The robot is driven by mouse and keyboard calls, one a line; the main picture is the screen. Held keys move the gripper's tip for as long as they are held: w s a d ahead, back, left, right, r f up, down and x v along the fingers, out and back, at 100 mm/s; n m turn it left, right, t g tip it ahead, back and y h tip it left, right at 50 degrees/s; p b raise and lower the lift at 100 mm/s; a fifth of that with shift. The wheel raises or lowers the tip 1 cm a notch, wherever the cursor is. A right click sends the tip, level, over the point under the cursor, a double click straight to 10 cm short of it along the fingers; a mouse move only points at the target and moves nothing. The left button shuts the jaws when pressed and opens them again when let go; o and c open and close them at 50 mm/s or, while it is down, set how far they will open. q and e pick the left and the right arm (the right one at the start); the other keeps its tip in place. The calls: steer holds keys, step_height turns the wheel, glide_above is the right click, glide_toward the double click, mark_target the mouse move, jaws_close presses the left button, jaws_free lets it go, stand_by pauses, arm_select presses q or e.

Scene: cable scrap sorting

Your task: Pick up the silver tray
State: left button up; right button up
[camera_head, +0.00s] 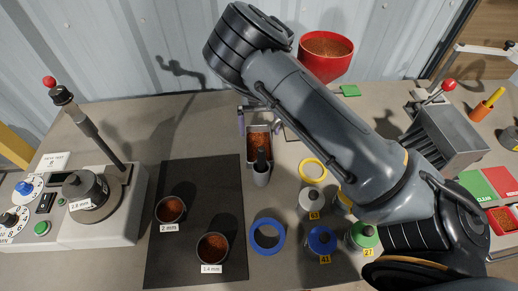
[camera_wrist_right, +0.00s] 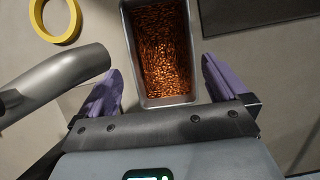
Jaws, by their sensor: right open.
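The silver tray (camera_head: 271,147) is a small rectangular metal tray with copper-coloured granules in it, on the table near the middle of the head view. It also shows in the right wrist view (camera_wrist_right: 193,62), upper middle. My right gripper (camera_wrist_right: 163,82) is open, its purple fingers on either side of the tray's near end. The gaps between fingers and tray walls look small; I cannot tell whether either touches. In the head view the right gripper (camera_head: 259,119) is partly hidden by my own arm. My left gripper is not in view.
A grey cup (camera_head: 261,177) with a dark handle in it stands close in front of the tray. A dark mat (camera_head: 195,260) holds two cups of granules. A red hopper (camera_head: 343,67) stands behind.

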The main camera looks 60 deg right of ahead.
mark_target(259, 141)
steer(key=shift+b+x, duration=0.85)
steer(key=shift+x, duration=1.8)
steer(key=shift+w, duration=0.15)
steer(key=shift+c, duration=0.6)
steer(key=c, duration=1)
